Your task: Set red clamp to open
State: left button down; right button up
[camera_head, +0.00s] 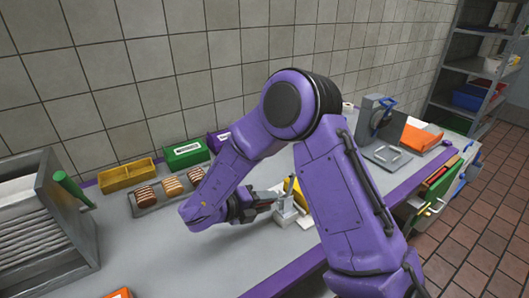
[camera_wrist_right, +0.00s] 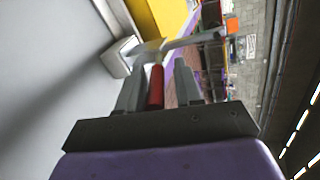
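The red clamp's red handle (camera_wrist_right: 155,87) shows upright in the right wrist view, between the two grey fingers of my right gripper (camera_wrist_right: 158,84). It is close to the left finger, with a visible gap to the right finger. A grey metal bar (camera_wrist_right: 195,40) and a pale block (camera_wrist_right: 120,57) show just beyond the fingertips. In the head view my right gripper (camera_head: 268,199) is beside the pale metal fixture (camera_head: 287,212) at the worktop's front. The red handle cannot be made out there. My left gripper is not in view.
A yellow tray (camera_head: 127,174), a green box (camera_head: 186,153) and a tray of sandwich-like items (camera_head: 146,205) stand along the wall. A metal rack (camera_head: 45,225) is at the left, and a metal stand (camera_head: 385,150) at the right.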

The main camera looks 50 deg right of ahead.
jog(key=b+v, duration=0.2)
jog(key=v, duration=0.8)
jog(key=shift+w+a+b, duration=0.15)
jog(key=shift+a+b, duration=0.15)
